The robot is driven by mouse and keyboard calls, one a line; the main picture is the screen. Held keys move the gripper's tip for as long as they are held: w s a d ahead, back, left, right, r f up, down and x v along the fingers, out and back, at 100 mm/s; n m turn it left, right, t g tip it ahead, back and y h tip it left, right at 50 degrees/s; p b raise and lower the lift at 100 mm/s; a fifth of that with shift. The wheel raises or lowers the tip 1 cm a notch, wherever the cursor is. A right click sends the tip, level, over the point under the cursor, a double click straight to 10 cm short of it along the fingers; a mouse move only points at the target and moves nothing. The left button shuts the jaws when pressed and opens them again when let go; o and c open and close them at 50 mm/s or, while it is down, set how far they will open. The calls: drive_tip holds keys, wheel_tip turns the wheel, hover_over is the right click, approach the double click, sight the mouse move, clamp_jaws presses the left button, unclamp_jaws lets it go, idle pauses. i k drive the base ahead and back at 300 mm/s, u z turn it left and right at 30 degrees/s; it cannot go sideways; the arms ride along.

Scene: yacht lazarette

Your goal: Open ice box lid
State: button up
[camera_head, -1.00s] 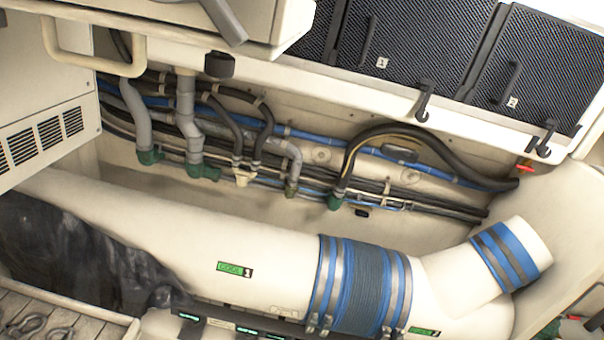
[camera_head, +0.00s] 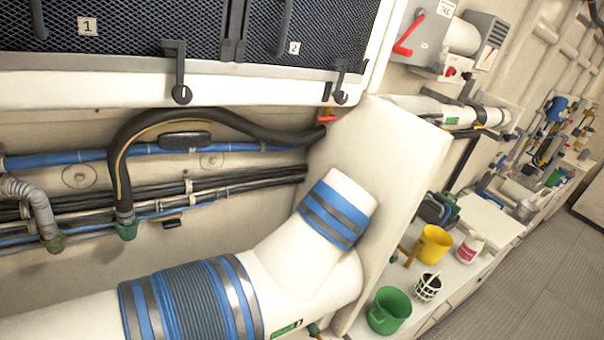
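I cannot pick out the ice box lid with certainty. A flat white panel (camera_head: 487,222) lies on the counter at the right and could be a lid, but it is too small to tell. Two dark mesh panels marked 1 (camera_head: 100,45) and 2 (camera_head: 318,35) fill the upper left, with black latches (camera_head: 176,72) along their lower edge. My gripper is not in view.
A large white pipe with a blue-banded sleeve (camera_head: 192,300) crosses the lower left. Grey floor (camera_head: 520,300) is open at the lower right.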

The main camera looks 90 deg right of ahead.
sight(498, 229)
drive_tip(key=z, duration=1.5)
drive_tip(key=i, duration=0.15)
drive_tip(key=z, duration=2.65)
drive_tip(key=i, duration=1.45)
drive_tip(key=u, duration=0.15)
drive_tip(key=k, duration=0.6)
drive_tip(key=z, duration=0.05)
